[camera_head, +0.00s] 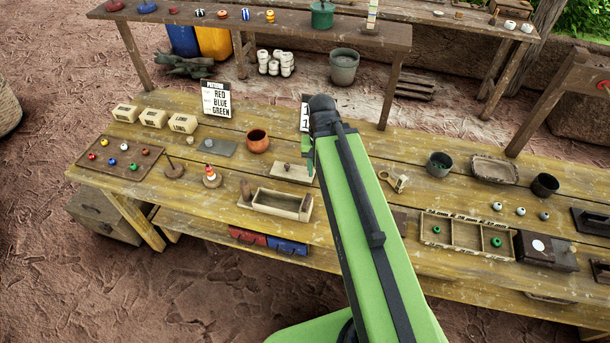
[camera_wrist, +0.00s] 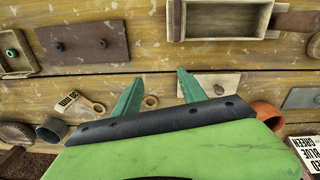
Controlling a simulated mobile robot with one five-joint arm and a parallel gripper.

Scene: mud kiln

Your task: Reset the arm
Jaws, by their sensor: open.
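My green arm reaches out over the yellow wooden workbench (camera_head: 350,165) in the head view. My gripper (camera_head: 308,158) is at the arm's far end, mostly hidden behind the arm's dark tip. In the wrist view my gripper (camera_wrist: 161,75) shows two green fingers spread apart with nothing between their tips. The bench planks lie beyond the fingers. The gap between fingers and bench is hard to judge.
An open wooden box (camera_head: 277,203) sits left of the arm, near a clay pot (camera_head: 257,141). A compartment tray (camera_head: 467,236) and a metal cup (camera_head: 439,163) stand to the right. A sign (camera_head: 216,99) stands at the back. A higher shelf (camera_head: 270,35) runs behind the bench.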

